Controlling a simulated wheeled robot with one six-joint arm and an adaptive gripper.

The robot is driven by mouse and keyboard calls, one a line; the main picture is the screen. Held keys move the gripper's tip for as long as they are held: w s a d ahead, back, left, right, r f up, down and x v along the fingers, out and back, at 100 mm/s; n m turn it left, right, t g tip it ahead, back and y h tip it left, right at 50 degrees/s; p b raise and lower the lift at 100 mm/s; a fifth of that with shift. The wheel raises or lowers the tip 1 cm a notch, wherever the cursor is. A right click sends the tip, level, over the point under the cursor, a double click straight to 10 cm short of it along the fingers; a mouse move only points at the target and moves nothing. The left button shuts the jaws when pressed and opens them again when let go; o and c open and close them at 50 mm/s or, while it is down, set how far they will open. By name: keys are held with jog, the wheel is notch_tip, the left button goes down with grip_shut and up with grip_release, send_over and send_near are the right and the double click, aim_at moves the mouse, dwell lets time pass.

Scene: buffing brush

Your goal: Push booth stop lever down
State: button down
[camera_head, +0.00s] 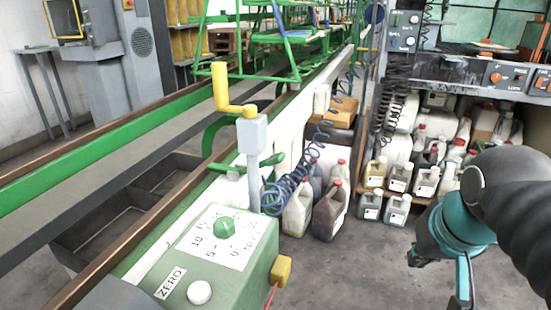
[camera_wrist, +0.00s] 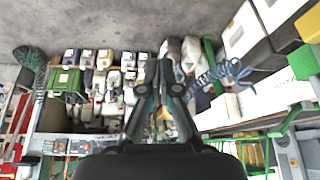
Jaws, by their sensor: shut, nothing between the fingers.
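A yellow crank-shaped lever (camera_head: 221,88) stands on a grey post beside the conveyor rail in the head view, its upper grip upright. I take it to be the booth stop lever, but no label for it is readable. My gripper (camera_wrist: 160,72) is shut and empty in the wrist view, its two dark fingers close together. In the head view my teal and dark arm end is at the lower right, well to the right of the lever and apart from it. I cannot make out the lever for sure in the wrist view.
A green control box (camera_head: 210,245) with a dial and a white button stands at the front. Several jugs (camera_head: 330,205) sit on the floor and shelf behind. A panel with orange switches (camera_head: 515,78) is at the right. Grey floor (camera_head: 350,270) lies open between box and arm.

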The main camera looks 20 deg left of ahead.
jog(key=w+a+r+n+g, duration=0.1)
jog(key=w+a+r+n, duration=0.1)
jog(key=w+a+r, duration=0.8)
jog(key=n+g, duration=0.2)
send_near(275, 156)
jog(key=shift+s+d+f+y, duration=0.2)
jog(key=shift+d+f+y, duration=0.1)
jog(key=shift+y, duration=0.1)
jog(key=shift+f, duration=0.1)
jog(key=b+x, duration=0.1)
jog(key=x, duration=0.4)
jog(key=shift+w+f, duration=0.2)
jog(key=shift+f, duration=0.05)
jog(key=shift+w+f+b, duration=0.2)
jog(key=shift+f+b, duration=0.4)
jog(key=shift+f, duration=0.05)
